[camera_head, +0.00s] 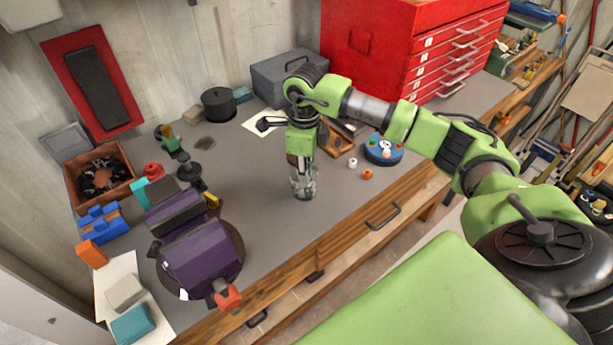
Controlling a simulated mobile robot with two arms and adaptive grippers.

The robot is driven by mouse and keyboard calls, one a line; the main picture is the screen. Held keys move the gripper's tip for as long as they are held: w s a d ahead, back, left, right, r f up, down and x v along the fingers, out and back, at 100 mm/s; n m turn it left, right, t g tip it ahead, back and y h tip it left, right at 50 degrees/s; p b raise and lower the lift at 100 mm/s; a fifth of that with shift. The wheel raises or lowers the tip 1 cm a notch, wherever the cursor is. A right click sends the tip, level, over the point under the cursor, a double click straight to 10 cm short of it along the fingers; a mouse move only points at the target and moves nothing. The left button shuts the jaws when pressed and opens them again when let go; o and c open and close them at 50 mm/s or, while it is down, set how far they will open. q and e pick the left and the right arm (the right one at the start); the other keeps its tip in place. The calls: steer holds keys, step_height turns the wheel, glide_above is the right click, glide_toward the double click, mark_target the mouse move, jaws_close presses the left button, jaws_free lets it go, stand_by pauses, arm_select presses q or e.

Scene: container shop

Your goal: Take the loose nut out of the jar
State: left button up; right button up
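My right gripper (302,182) points straight down over the grey worktop, near the middle of its front part. A small clear, glassy shape that looks like the jar (304,196) is at its fingertips. I cannot tell whether the fingers are inside the jar or just in front of it, nor whether they are open or shut. The loose nut cannot be made out; it is hidden or too small to see. My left gripper is not in view.
A purple vise (205,262) stands left on the worktop. A blue round dish (384,150) and small white (352,163) and orange (367,174) pieces lie right of the gripper. A grey box (290,75) and red drawer cabinet (385,45) stand behind. The worktop between vise and gripper is clear.

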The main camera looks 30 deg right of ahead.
jaws_close()
steer(key=shift+r, duration=0.2)
step_height(320, 180, up, 9)
steer(key=b, duration=0.3)
steer(key=shift+f, duration=0.2)
step_height(320, 180, up, 3)
steer(key=shift+r+p, duration=0.1)
steer(key=shift+p, duration=0.7)
